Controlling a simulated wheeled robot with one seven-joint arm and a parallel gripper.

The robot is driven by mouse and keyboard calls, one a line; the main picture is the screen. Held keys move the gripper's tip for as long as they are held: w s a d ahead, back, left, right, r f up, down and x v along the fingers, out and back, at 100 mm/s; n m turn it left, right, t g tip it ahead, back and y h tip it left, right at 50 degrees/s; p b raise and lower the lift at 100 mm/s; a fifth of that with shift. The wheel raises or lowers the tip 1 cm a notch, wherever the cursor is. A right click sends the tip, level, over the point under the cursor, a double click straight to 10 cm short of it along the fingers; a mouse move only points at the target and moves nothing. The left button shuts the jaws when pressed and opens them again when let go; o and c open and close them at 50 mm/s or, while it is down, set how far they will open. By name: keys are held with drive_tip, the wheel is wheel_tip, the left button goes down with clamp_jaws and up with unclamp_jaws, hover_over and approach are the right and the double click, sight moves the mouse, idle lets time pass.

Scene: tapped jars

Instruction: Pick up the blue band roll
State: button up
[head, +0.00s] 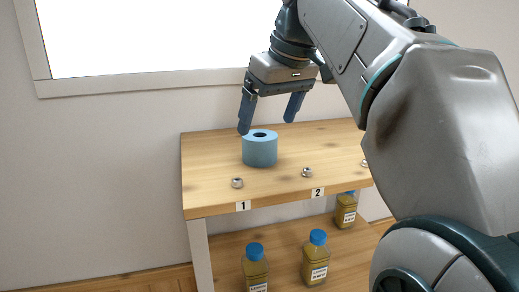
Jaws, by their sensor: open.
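The blue band roll (260,152) is a short light-blue cylinder with a dark hole in its top. It stands upright on the wooden table top (215,165), towards the left. My gripper (267,124) is open, with its two dark-blue fingers pointing down. In the head view the fingers appear above the roll, the left finger near its upper left edge and the right finger up to its right. Nothing is between the fingers. I cannot tell whether the left finger touches the roll.
Small metal nuts (237,183) and (307,172) lie near the table's front edge, by labels 1 (243,206) and 2 (318,193). Jars with blue caps (316,258) stand on the lower shelf. A wall and window frame (150,82) are behind. My arm covers the right side.

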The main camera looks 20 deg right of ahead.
sight(261, 134)
drive_tip(key=x, duration=0.4)
drive_tip(key=shift+s+a+f, duration=0.1)
drive_tip(key=shift+a+f, duration=0.05)
drive_tip(key=shift+a, duration=0.25)
drive_tip(key=shift+f, duration=0.5)
drive_tip(key=c, duration=1.1)
